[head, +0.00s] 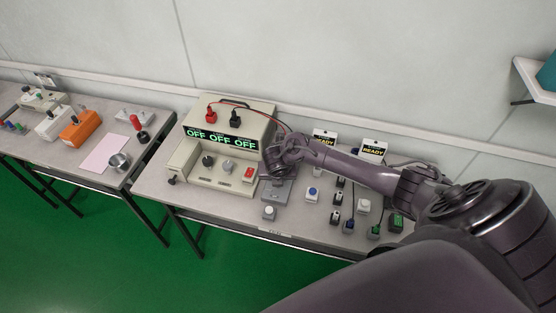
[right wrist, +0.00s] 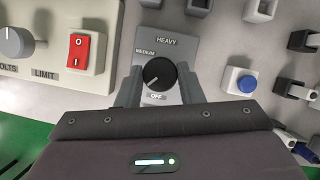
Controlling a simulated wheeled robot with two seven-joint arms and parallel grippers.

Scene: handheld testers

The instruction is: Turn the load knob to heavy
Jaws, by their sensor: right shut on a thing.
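The load knob (right wrist: 160,73) is a round black dial on a grey box (right wrist: 182,45) marked HEAVY at the top, MEDIUM at upper left and OFF below. A pale mark on the knob lies toward its lower left, nearer OFF than HEAVY. My right gripper (right wrist: 160,79) is shut on the knob, one finger on each side. In the head view my right gripper (head: 273,168) is over the grey box (head: 277,193), and the knob is hidden behind it. My left gripper is not in view.
A beige tester (head: 222,145) with three OFF displays and a red switch (right wrist: 80,52) stands left of the box. A blue button (right wrist: 246,83) and several small connectors lie to the right. Two READY signs (head: 373,150) stand behind my right arm.

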